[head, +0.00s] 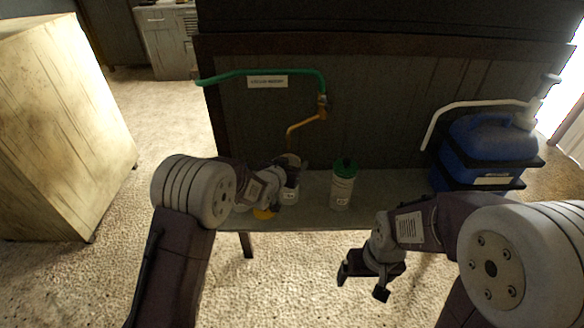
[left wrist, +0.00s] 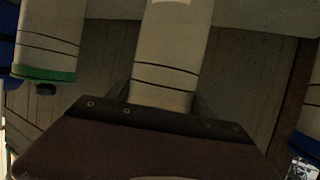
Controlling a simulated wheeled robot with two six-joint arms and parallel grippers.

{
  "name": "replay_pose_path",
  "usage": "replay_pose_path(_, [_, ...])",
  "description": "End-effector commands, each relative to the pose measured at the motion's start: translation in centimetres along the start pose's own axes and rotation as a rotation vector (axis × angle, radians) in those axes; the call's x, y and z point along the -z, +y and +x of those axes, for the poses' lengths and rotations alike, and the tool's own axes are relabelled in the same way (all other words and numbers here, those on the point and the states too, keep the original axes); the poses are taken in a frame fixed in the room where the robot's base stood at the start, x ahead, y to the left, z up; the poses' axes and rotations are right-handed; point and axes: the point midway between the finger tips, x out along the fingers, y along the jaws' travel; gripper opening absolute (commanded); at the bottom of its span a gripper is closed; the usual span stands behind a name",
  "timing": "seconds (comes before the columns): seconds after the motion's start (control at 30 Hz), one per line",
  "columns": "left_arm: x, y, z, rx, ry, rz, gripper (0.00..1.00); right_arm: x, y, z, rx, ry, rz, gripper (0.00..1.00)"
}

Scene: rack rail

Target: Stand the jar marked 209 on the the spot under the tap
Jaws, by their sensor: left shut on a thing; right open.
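My left gripper (head: 287,188) is shut on a pale jar (head: 291,178) at the shelf, below the end of the tap's orange spout (head: 303,124). The left wrist view shows this jar (left wrist: 168,55) between the fingers, with dark rings around it. Its number cannot be read, and my arm hides part of it. A second pale jar with a green lid (head: 343,186) stands upright to its right; its label is too small to read. The spot under the tap cannot be made out behind my gripper. My right gripper (head: 362,285) is open and empty in front of the shelf.
A green pipe (head: 265,72) with a label leads to the tap (head: 322,103). A yellow patch (head: 265,213) shows beside my left gripper; I cannot tell what it is. A blue canister (head: 487,138) stands at right. The shelf (head: 390,190) is bare between green-lidded jar and canister.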

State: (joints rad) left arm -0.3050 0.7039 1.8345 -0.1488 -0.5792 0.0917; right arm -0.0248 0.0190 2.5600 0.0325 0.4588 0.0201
Motion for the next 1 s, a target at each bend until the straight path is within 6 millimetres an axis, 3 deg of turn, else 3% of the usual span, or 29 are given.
replay_pose_path(1.0, [-1.1, 0.0, 0.6, 0.000, 0.001, 0.000, 0.00, -0.1, 0.0, 1.1, 0.000, 0.000, 0.000, 0.89])
